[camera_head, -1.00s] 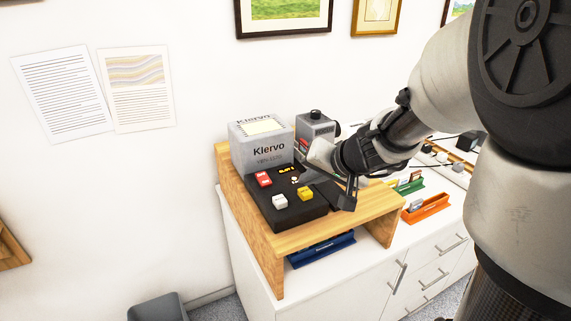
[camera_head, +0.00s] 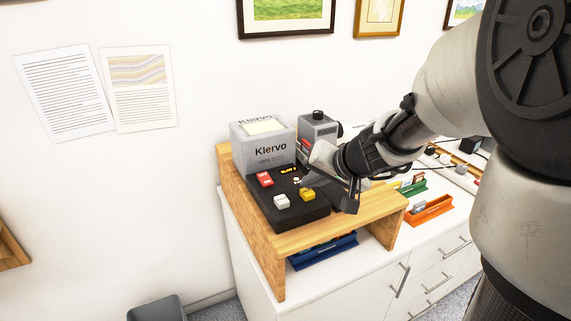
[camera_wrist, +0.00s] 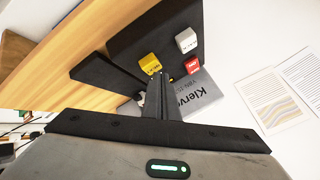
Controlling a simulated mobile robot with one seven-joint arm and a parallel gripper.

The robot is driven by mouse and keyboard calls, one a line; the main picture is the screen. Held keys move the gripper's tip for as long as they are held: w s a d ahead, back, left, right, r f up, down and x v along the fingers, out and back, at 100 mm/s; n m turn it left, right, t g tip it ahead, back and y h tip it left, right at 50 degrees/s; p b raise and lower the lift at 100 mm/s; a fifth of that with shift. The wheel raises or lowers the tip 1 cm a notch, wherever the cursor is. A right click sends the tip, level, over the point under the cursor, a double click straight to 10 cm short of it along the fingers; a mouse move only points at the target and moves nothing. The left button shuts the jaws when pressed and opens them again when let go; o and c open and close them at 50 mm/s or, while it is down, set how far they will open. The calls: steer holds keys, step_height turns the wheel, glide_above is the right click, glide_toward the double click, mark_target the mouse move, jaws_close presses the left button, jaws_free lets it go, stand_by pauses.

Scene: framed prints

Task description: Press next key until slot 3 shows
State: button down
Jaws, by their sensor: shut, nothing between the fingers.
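A black key panel (camera_head: 289,211) lies on the wooden stand. It carries a red key (camera_head: 265,179), a white key (camera_head: 281,201) and a yellow key (camera_head: 307,194). A small display (camera_head: 289,170) with orange lettering sits near its back; it seems to begin with "SLOT", but the number is too small to read surely. My gripper (camera_wrist: 157,76) is shut and empty above the panel. In the wrist view its tips appear right beside the yellow key (camera_wrist: 150,63); I cannot tell whether they touch. The white key (camera_wrist: 186,41) and red key (camera_wrist: 193,66) also show there.
A grey Klervo box (camera_head: 264,150) stands behind the panel, with a grey device (camera_head: 318,128) to its right. The wooden stand (camera_head: 278,242) sits on a white cabinet (camera_head: 340,275). Blue, green and orange trays (camera_head: 428,210) lie under and beside it.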

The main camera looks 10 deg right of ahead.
mark_target(311, 194)
steer(key=shift+f+b, duration=0.9)
steer(key=shift+b, duration=0.15)
stand_by(0.7)
steer(key=shift+r, duration=0.1)
steer(key=shift+r+p, duration=0.95)
steer(key=shift+r, duration=0.25)
step_height(311, 194, up, 5)
steer(key=p, duration=0.3)
steer(key=shift+p, duration=0.35)
